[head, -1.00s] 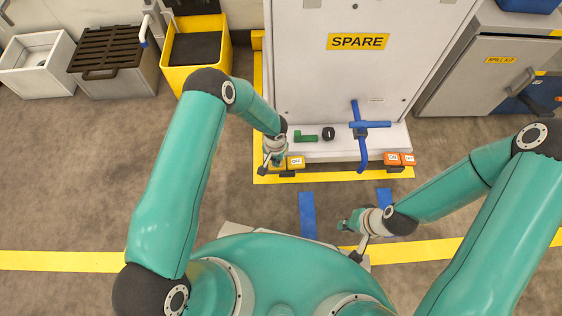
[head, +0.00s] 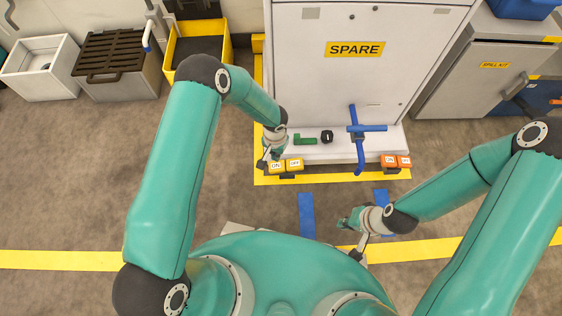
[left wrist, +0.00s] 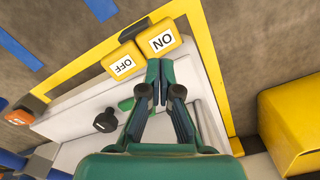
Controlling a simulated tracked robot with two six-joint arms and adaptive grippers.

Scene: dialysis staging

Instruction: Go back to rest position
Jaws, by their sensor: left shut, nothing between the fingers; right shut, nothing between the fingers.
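My left gripper (head: 271,154) is at the front left of the white cabinet (head: 350,85) marked SPARE, just behind the yellow ON switch (head: 277,166). In the left wrist view its fingertips (left wrist: 160,68) are together and empty, close to the ON switch (left wrist: 162,42). I cannot tell whether they touch it. The yellow OFF switch (head: 295,165) is beside it. My right gripper (head: 345,223) is shut and empty over the floor in front of the cabinet, near a blue floor strip (head: 383,197).
A blue valve handle (head: 359,137), a green part (head: 305,140) and a black knob (head: 327,137) are on the cabinet's front. Orange switches (head: 396,161) sit at its right corner. A yellow bin (head: 197,28) stands left. Floor between the grippers is open.

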